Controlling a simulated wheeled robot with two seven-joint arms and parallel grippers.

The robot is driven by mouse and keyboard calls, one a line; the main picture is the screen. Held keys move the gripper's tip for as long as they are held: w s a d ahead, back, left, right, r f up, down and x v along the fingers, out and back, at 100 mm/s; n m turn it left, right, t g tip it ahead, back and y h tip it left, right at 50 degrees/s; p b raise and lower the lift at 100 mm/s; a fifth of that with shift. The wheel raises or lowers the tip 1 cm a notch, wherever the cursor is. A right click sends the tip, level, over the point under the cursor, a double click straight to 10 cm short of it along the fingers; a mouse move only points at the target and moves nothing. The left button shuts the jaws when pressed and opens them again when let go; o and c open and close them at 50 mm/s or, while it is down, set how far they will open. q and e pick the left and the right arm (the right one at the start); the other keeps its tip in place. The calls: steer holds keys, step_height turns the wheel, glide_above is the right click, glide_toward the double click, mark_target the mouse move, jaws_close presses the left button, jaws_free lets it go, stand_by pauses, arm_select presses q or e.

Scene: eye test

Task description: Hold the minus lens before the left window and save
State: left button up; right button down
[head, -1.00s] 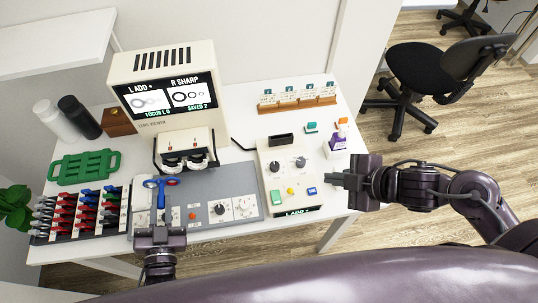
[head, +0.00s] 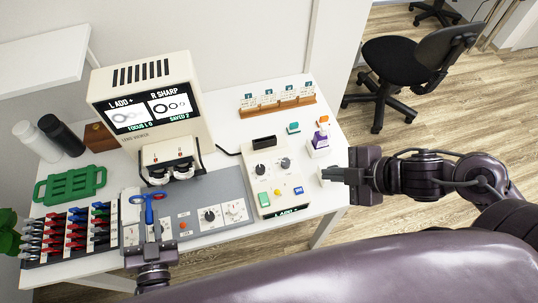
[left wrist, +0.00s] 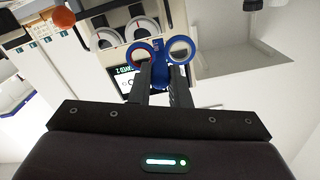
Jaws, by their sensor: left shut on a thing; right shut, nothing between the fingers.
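The lens viewer (head: 157,95) stands at the back of the table. Its screen (head: 150,108) reads "L ADD +", "R SHARP" and "SAVED 2". Two round windows (head: 170,172) sit low on its front. My left gripper (head: 150,228) is shut on a blue lens holder (head: 149,211) with two rings; the left wrist view shows the holder (left wrist: 160,72) upright between the fingers. One ring carries some red; I cannot read a plus or minus sign. The holder is in front of the windows and left of them, apparently apart. My right gripper (head: 330,175) is shut and empty.
A lens rack (head: 70,233) with coloured handles and a green tray (head: 70,186) are at the left. A control box (head: 275,178) with dials and coloured buttons stands right of the grey panel (head: 190,228). A purple-and-white bottle (head: 319,145) stands near my right gripper.

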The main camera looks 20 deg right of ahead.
arm_select(q)
steer(key=s+r+p, duration=0.3)
steer(key=s+p, duration=0.1)
steer(key=shift+r, duration=0.4)
